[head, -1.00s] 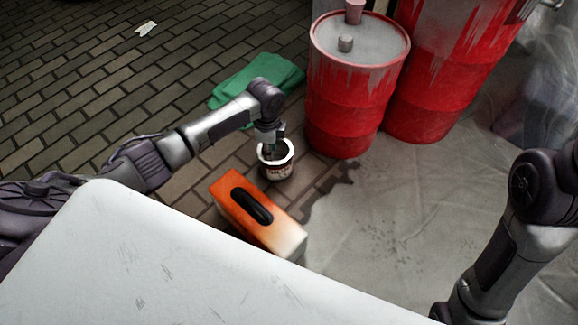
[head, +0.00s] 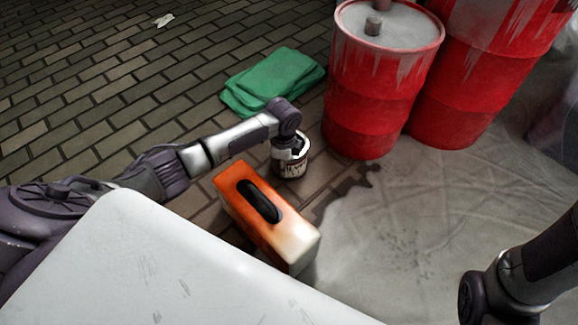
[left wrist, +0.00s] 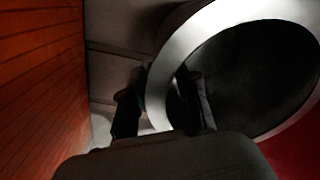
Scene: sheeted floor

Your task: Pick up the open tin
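The open tin (head: 291,169) is a small can with a pale rim and a stained label. It stands upright on the brick floor beyond the orange box. In the left wrist view its pale rim (left wrist: 240,14) and dark inside fill the right side. My left gripper (left wrist: 163,105) is over the near part of the rim, with one finger outside and one inside the tin. The fingers are apart, with the wall between them. In the head view my left wrist hides the fingers and part of the opening. My right gripper is out of view; only its arm shows at lower right.
An orange and cream box (head: 283,232) with a black handle lies close to the tin. Red drums (head: 372,100) stand to the right, behind the tin. A green cloth (head: 272,80) lies behind it. Grey sheeting (head: 400,230) covers the floor at right.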

